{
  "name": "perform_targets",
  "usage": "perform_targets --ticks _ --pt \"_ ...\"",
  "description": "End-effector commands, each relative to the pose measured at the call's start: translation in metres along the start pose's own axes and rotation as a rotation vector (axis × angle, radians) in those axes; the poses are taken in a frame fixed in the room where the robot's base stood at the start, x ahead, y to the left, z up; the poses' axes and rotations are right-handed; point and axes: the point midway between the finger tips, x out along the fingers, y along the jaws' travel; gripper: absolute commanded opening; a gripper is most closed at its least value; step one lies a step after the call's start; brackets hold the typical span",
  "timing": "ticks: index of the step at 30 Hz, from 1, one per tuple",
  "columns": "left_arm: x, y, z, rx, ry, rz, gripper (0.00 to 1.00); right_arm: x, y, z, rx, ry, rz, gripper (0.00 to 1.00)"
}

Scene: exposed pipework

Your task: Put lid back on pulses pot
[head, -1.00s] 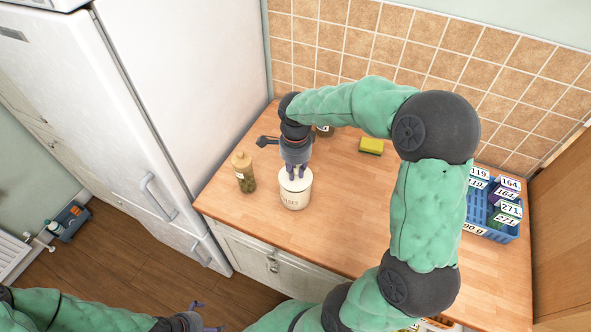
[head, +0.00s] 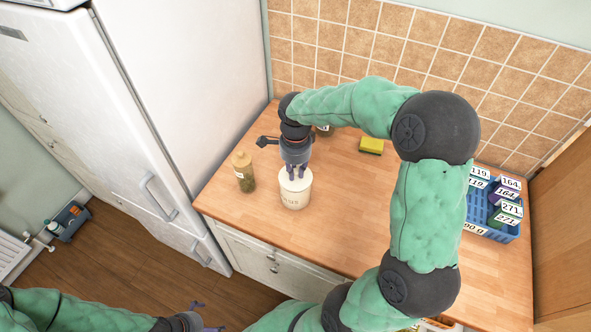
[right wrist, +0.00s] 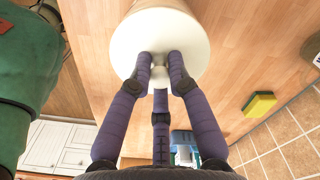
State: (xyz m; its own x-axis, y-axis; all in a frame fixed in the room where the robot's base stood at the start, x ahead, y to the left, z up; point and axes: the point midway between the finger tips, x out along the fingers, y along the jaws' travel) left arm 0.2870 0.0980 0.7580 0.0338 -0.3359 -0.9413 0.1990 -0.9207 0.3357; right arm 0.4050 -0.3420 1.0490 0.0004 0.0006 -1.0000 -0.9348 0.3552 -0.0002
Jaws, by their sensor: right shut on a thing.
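The pulses pot (head: 294,200) is a pale cylinder with dark lettering, upright on the wooden worktop. Its white round lid (right wrist: 141,45) lies across the top of the pot, and the pot's side (right wrist: 160,4) shows just beyond it in the right wrist view. My right gripper (head: 295,173) points down from above, its purple fingers shut on the lid's small knob (right wrist: 159,66). Whether the lid is fully seated on the rim I cannot tell. My left gripper (head: 204,317) is at the bottom edge of the head view, away from the worktop, fingers apart and empty.
A glass jar with a tan lid (head: 244,172) stands just left of the pot. A dark-topped jar (head: 325,130) is behind my right wrist. A yellow-green sponge (head: 371,146) lies near the tiled wall. A blue basket (head: 482,226) of labelled packs is at right. Open worktop lies between.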

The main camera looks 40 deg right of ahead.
Motion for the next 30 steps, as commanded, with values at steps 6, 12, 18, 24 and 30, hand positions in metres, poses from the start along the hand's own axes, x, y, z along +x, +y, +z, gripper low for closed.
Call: perform_targets --ticks 6,12,18,24,30 --pt "0.0011 -0.0004 0.0000 0.000 0.000 0.000 1.00 0.0005 -0.0001 0.0001 0.000 0.000 0.000 0.00" --pt "0.0010 -0.0004 -0.0001 0.000 0.000 0.000 1.00 0.0003 -0.0002 0.0000 0.000 0.000 0.000 0.00" --pt "0.0010 -0.0004 0.0000 0.000 0.000 0.000 1.00 0.0004 -0.0001 0.0001 0.000 0.000 0.000 0.46" --pt "0.0010 -0.0004 0.0000 0.000 0.000 0.000 1.00 0.0006 0.0000 0.0001 0.000 0.000 0.000 0.49" --pt "0.0010 -0.0004 0.0000 0.000 0.000 0.000 1.00 0.0006 0.0000 0.0000 0.000 0.000 0.000 0.70"
